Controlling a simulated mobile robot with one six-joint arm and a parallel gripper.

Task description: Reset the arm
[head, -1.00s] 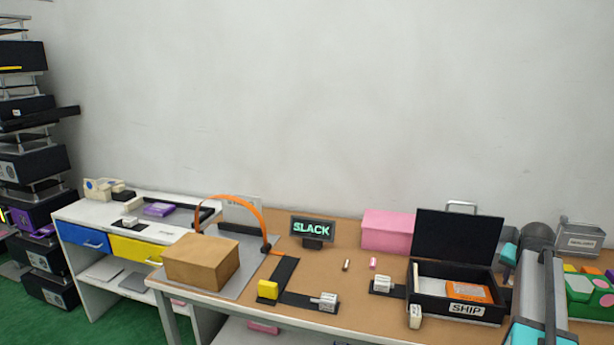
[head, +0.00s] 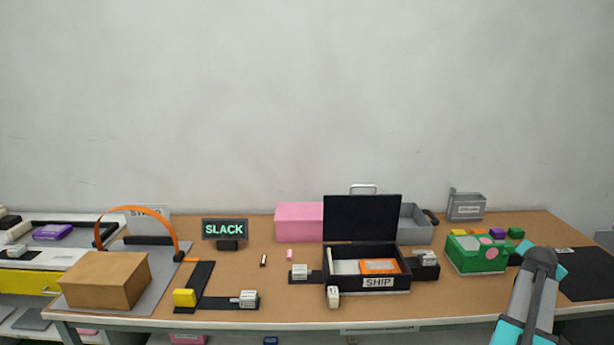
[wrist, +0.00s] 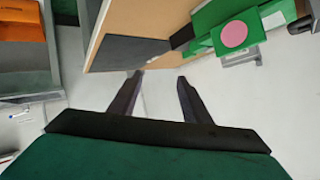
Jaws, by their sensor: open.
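My gripper (wrist: 160,78) shows in the wrist view with its two dark fingers apart and nothing between them. Beyond the fingertips are the wooden table edge and pale floor or wall. My arm (head: 530,300) stands at the right of the head view, in front of the table, grey with teal parts. Its gripper end cannot be made out there.
The table (head: 290,310) holds a black SHIP box (head: 378,282) with its lid up, a SLACK sign (head: 224,229), a cardboard box (head: 105,280) and an orange arch (head: 135,209). A green box (head: 475,256) with pink spots stands near my arm.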

